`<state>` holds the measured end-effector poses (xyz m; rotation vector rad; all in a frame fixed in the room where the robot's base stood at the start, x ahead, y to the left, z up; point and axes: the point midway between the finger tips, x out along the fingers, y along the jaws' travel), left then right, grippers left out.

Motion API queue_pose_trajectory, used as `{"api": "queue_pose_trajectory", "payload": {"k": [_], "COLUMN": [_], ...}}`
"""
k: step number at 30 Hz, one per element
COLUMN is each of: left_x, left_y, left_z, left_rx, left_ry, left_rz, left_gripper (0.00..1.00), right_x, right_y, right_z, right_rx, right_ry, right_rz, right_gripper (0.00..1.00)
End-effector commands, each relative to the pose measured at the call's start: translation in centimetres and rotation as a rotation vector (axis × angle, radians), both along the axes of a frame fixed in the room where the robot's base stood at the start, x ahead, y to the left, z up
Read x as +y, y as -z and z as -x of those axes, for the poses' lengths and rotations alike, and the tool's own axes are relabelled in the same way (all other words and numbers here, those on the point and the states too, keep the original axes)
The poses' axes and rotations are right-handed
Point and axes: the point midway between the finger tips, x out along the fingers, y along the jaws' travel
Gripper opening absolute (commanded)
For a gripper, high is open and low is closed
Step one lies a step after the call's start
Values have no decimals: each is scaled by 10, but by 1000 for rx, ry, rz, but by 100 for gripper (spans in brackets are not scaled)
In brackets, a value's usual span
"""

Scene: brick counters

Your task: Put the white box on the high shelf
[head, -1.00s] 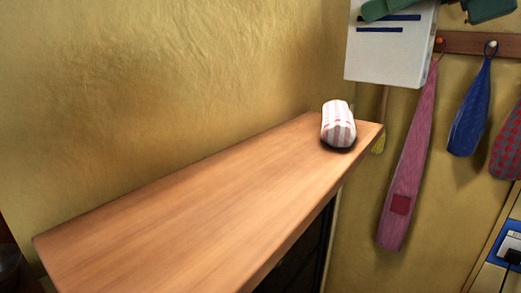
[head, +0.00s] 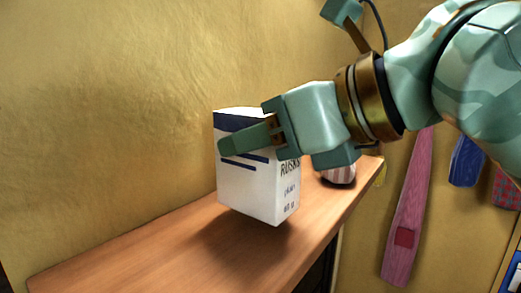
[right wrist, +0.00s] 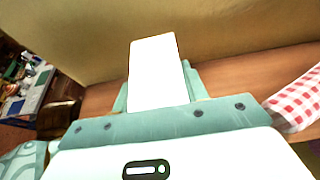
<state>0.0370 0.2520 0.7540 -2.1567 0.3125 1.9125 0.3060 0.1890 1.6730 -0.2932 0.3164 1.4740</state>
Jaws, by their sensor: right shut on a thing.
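The white box (head: 252,190) has dark blue bands and the word RUSKS on one side. My right gripper (head: 262,142) is shut on its upper part, with one finger across the front face. The box is upright over the wooden shelf (head: 120,262), with a shadow beneath it; it looks a little above the board. In the right wrist view the white box (right wrist: 155,70) sits between the fingers, its top toward the camera. My left gripper is not in view.
A yellow wall runs along the shelf's back. The shelf's left part is clear.

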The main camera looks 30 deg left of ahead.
Motion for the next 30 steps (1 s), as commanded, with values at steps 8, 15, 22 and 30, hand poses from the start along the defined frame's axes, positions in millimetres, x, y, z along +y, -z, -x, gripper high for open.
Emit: {"api": "queue_pose_trajectory", "payload": {"k": [8,15,22,30], "left_x": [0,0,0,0], "left_y": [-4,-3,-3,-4], "left_z": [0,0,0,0], "left_rx": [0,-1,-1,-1], "left_ry": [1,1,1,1], "left_rz": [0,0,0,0], "left_gripper": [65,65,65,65], "right_x": [-1,-1,-1,-1], "right_y": [18,20,20,17], "right_z": [-1,-1,-1,-1], "right_rx": [0,0,0,-1], "right_ry": [2,2,2,2], "right_rz": [-1,0,0,-1], "right_gripper": [20,52,65,65]}}
